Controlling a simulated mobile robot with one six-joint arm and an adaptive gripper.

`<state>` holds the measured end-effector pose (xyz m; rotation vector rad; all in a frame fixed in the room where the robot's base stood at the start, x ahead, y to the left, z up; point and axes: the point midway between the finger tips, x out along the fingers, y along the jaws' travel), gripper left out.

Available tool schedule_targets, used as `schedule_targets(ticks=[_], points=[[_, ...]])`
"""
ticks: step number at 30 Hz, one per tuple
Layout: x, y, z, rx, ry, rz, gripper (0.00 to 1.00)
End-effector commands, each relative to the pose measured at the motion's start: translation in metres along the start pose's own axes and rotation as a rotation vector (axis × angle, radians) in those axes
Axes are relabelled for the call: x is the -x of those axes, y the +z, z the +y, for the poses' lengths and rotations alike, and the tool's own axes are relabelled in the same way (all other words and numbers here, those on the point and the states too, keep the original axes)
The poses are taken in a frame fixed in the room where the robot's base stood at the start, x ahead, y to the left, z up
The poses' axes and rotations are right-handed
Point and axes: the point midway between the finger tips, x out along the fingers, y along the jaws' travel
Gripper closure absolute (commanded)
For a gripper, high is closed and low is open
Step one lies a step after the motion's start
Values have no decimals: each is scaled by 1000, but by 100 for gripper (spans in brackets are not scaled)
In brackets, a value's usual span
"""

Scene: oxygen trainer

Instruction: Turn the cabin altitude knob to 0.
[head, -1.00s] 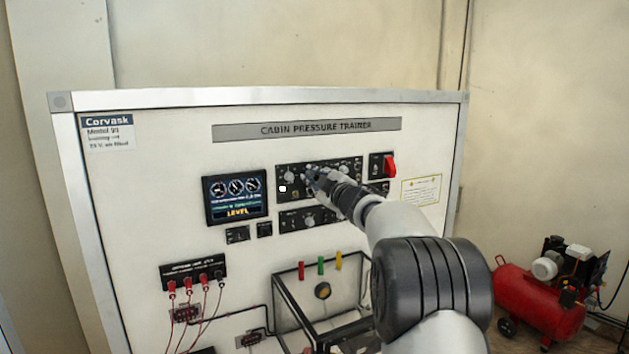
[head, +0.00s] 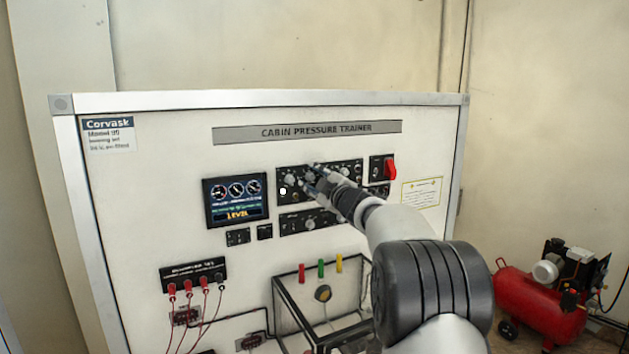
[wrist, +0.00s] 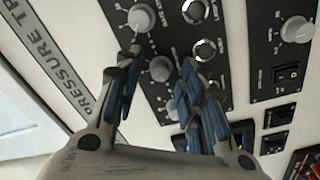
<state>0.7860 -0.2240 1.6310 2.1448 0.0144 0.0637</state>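The black upper control panel (head: 285,185) on the trainer board carries several knobs; its labels are too small to read, so I cannot tell which knob is cabin altitude. My gripper (head: 314,178) is in front of this panel and hides part of it. In the wrist view my gripper (wrist: 162,58) is open, its two fingers apart. A grey round knob (wrist: 160,68) shows between the fingers; I cannot tell whether they touch it. A larger grey knob (wrist: 142,17) lies just beyond the left fingertip. Another knob (wrist: 174,109) is partly hidden by the right finger.
A display reading LEVEL (head: 236,201) is left of the panel, and a red switch (head: 390,168) is right of it. A lower panel (head: 292,223) and a framed clear box (head: 290,305) sit below. A red compressor (head: 540,305) stands on the floor at right.

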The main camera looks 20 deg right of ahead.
Motion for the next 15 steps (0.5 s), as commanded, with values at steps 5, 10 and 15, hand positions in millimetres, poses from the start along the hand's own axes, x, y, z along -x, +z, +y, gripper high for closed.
schedule_targets(ticks=[5,10,15], points=[[0,1,0,0,-1,-1,63],[8,1,0,-1,-1,-2,63],[34,0,1,-1,0,-2,63]])
